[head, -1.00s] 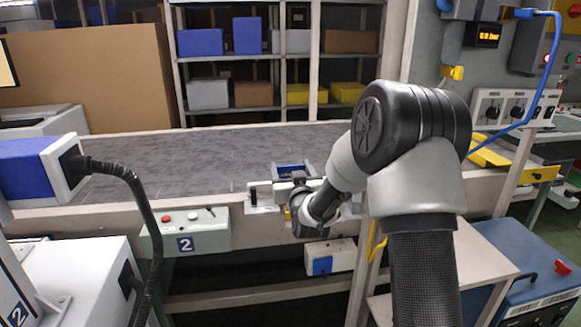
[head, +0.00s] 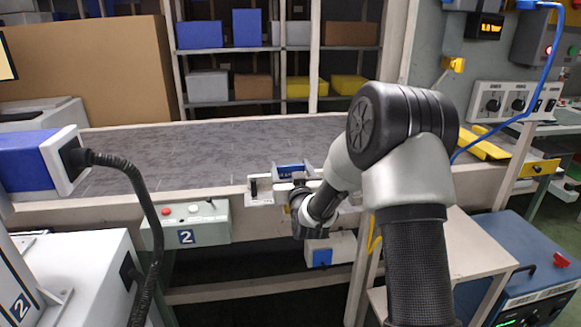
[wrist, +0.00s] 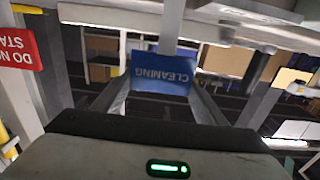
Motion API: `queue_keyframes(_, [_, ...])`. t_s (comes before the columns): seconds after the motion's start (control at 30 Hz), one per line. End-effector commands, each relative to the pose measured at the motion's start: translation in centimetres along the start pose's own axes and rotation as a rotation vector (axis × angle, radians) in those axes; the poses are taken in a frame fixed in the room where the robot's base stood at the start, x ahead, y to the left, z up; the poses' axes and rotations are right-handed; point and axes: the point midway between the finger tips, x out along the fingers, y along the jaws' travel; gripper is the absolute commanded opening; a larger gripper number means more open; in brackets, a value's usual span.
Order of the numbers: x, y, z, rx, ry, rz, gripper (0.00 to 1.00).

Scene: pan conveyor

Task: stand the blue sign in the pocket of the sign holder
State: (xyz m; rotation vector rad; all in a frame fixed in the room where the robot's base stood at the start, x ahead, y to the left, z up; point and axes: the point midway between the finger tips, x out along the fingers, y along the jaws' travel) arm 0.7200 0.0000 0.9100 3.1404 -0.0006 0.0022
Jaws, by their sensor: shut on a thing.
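The blue sign (wrist: 163,75) with the word CLEANING, upside down in the wrist view, is held between the two fingers of my gripper (wrist: 161,88). In the head view the blue sign (head: 290,171) shows just beyond my gripper (head: 298,186), over the near edge of the conveyor. My gripper is shut on it. I cannot clearly make out the sign holder or its pocket. A pale bracket with a dark upright part (head: 258,190) sits on the conveyor's near rail, left of the gripper; I cannot tell whether it belongs to the holder.
A red sign (wrist: 18,45) shows at the left of the wrist view. The grey conveyor belt (head: 190,155) is clear beyond the gripper. A control box marked 2 (head: 186,227) hangs on the rail at left, and another box (head: 330,249) is below the gripper.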

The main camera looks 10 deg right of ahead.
Motion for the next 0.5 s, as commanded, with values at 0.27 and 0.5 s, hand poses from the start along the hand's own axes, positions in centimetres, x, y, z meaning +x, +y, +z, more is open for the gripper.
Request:
queue_keyframes(0.27, [0.0, 0.0, 0.73, 0.0, -0.001, 0.0, 0.3])
queue_keyframes(0.5, [0.0, 0.0, 0.68, 0.0, 0.0, 0.0, 0.88])
